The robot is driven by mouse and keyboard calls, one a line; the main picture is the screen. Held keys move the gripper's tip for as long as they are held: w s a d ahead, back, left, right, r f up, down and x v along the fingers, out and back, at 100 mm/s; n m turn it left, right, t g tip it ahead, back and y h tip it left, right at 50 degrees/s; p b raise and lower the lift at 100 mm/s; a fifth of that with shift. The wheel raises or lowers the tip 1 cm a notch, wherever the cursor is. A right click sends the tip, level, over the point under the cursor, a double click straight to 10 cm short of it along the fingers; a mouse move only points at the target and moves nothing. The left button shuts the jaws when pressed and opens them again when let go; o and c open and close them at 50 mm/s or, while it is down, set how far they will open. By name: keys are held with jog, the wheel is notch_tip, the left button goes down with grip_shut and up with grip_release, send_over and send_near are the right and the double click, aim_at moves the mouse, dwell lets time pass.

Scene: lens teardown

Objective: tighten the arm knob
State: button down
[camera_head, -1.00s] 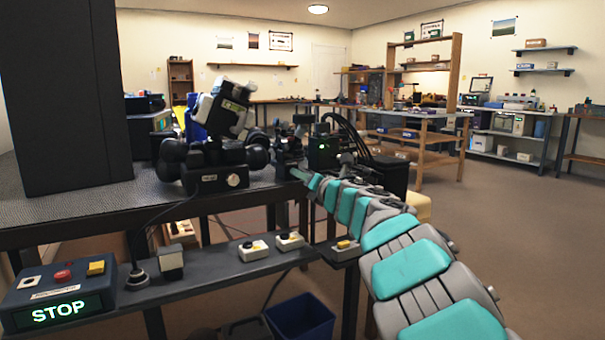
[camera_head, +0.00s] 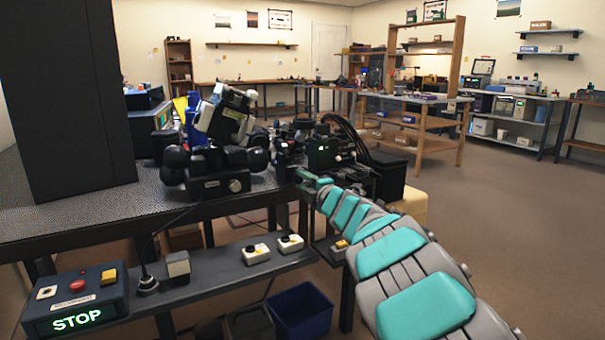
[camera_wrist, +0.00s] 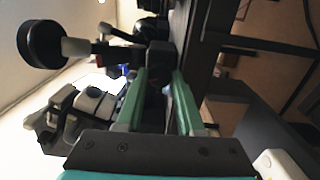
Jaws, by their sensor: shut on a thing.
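My gripper (camera_head: 308,178) reaches the front of a black bench device (camera_head: 325,150) in the head view. In the wrist view its two green fingers (camera_wrist: 163,75) stand close together, shut on a small dark part between their tips. This part looks like the arm knob (camera_wrist: 157,83), mostly hidden by the fingers. In the head view the knob is too small and covered to make out. A round black knob on a pale shaft (camera_wrist: 42,43) shows at upper left in the wrist view, apart from the fingers.
A black instrument with a white-and-black head (camera_head: 225,120) stands left of my gripper. A tall dark panel (camera_head: 65,100) rises at the left. The lower shelf holds a STOP box (camera_head: 75,300) and small switch boxes (camera_head: 256,254). A blue bin (camera_head: 302,310) stands below. Open floor lies right.

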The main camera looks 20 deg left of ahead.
jog(key=shift+m+p, duration=0.95)
jog(key=shift+m, duration=0.45)
jog(key=shift+f+m, duration=0.1)
jog(key=shift+m, duration=0.2)
jog(key=c, duration=0.5)
grip_release()
jog(key=shift+d, duration=0.1)
jog(key=shift+v, duration=3.85)
